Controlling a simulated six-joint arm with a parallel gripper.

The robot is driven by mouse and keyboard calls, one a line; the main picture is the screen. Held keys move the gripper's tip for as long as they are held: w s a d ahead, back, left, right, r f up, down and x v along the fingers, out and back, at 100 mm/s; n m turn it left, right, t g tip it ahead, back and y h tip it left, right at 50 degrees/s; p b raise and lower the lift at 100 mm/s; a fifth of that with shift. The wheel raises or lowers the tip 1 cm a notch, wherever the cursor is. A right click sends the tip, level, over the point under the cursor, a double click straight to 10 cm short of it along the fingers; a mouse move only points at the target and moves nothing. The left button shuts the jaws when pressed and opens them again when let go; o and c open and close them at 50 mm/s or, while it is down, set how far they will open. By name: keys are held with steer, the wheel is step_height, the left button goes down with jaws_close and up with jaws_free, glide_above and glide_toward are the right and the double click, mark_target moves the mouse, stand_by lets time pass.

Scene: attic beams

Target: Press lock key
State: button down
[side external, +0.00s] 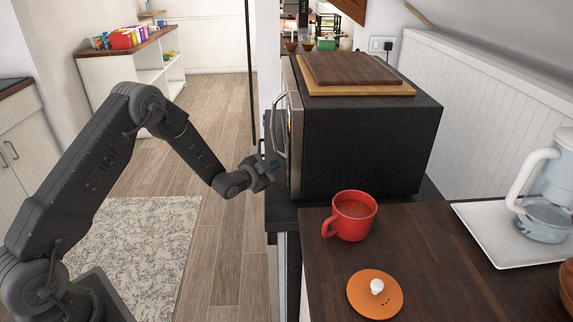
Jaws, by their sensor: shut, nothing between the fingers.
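A black microwave (372,150) stands on a dark counter, with its front facing left toward my arm. Its door handle (278,128) and silver front edge show nearly edge-on. The key panel on the front is turned away from this view, so the lock key cannot be made out. My gripper (274,165) is shut and empty, close in front of the lower part of the microwave's front. I cannot tell whether the fingertips touch it.
Two wooden boards (357,68) lie stacked on the microwave. A red mug (350,215) and an orange lid (375,294) with a white knob are on the wooden counter (440,270). A glass kettle (548,190) stands on a white tray (478,232).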

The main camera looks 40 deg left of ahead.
steer(key=shift+s+a, duration=1.75)
steer(key=shift+s, duration=0.05)
steer(key=s+d+r+n+g+y, duration=0.1)
steer(key=s+d+r+n+g, duration=0.25)
steer(key=r, duration=0.55)
steer(key=s+d+r+n+g+y, duration=0.15)
steer(key=s+d+r, duration=0.25)
steer(key=s+r, duration=0.4)
steer(key=s+d+r+n+g+h, duration=0.1)
steer(key=s+d+r+g, duration=0.1)
steer(key=s, duration=1)
steer(key=s+d+r+n+g+h, duration=0.1)
steer(key=s+d, duration=0.5)
steer(key=s, duration=0.6)
steer(key=r+g, duration=0.1)
steer(key=g, duration=0.1)
steer(key=shift+s+g, duration=0.3)
steer(key=shift+g, duration=0.1)
